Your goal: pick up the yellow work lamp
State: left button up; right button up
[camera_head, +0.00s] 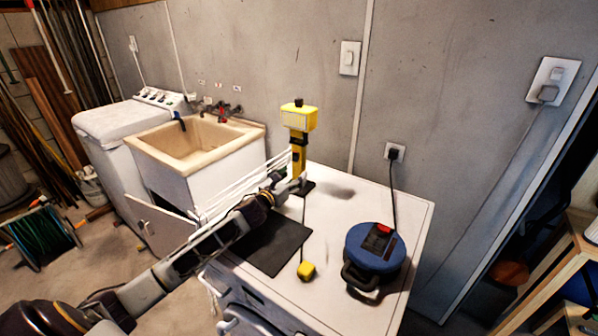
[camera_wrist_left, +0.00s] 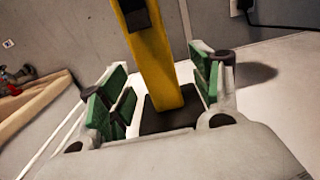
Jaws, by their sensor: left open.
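The yellow work lamp (camera_head: 299,118) stands upright on a dark base at the back left of the white worktop. It has a boxy yellow head and a yellow post. My left gripper (camera_head: 294,184) is low at the lamp's post. In the left wrist view the post (camera_wrist_left: 160,62) rises between the green-padded fingers of my left gripper (camera_wrist_left: 160,100), with gaps on both sides. The gripper is open and the fingers are not closed on the post. The lamp's head is out of the wrist view. My right gripper is not in view.
A blue cable reel (camera_head: 374,248) with a cord to the wall outlet (camera_head: 395,152) sits at the right of the white worktop (camera_head: 340,215). A utility sink (camera_head: 193,148) stands left.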

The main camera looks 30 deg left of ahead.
aim_at(296, 171)
pick_arm(q)
jog(key=shift+w, duration=0.15)
jog(key=shift+w+r, duration=0.1)
jog(key=shift+w, duration=2.35)
grip_shut()
jog(key=shift+r, duration=0.15)
